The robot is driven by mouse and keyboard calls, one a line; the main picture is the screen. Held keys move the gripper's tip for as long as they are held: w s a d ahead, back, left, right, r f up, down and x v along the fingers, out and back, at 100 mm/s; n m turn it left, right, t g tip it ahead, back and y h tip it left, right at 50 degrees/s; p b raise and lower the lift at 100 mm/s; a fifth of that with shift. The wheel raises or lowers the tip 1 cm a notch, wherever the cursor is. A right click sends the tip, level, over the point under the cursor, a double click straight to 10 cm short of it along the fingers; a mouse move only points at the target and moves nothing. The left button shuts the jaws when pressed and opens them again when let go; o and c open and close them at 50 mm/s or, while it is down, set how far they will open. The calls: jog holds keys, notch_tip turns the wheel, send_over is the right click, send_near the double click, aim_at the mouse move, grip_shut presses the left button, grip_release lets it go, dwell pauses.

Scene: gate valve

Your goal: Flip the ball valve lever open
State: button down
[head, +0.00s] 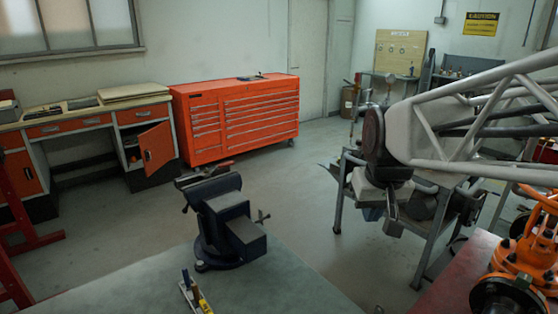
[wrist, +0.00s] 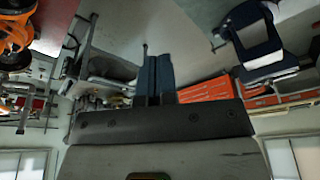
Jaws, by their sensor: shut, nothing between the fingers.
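An orange valve assembly (head: 527,250) with a dark flange stands on a red surface at the lower right of the head view, cut off by the frame edge. Orange parts (wrist: 14,38) also show at the upper left of the wrist view. I cannot make out a ball valve lever in either view. My gripper (head: 391,212) hangs in the air left of the orange valve, apart from it. In the wrist view its two blue-grey fingers (wrist: 154,72) are together with nothing between them.
A dark blue vise (head: 230,220) stands on a grey-green bench (head: 290,285) at centre-left. A small tool (head: 190,290) lies near it. A red tool cabinet (head: 240,115) and a wooden desk (head: 90,115) line the wall. A metal stand (head: 420,270) is behind my gripper. The middle floor is clear.

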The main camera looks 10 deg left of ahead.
jog(key=w+a+r+n+y, duration=0.1)
jog(key=w+a+r+n, duration=0.2)
jog(key=w+a, duration=1.4)
jog(key=w+a+f+n, duration=0.1)
jog(key=w+a+f, duration=0.1)
jog(key=w+a, duration=0.5)
jog(key=w+a+f+n+y, duration=0.1)
jog(key=w+a, duration=0.7)
jog(key=a, duration=0.3)
jog(key=shift+f, duration=0.4)
jog(key=shift+w+f, duration=0.15)
jog(key=x, duration=0.6)
jog(key=w+x, duration=0.1)
jog(key=x, duration=0.3)
jog(key=shift+a, duration=0.35)
jog(key=shift+w+a, duration=0.4)
jog(key=shift+w, duration=0.2)
jog(key=shift+w+a, duration=0.45)
jog(key=shift+w, duration=0.15)
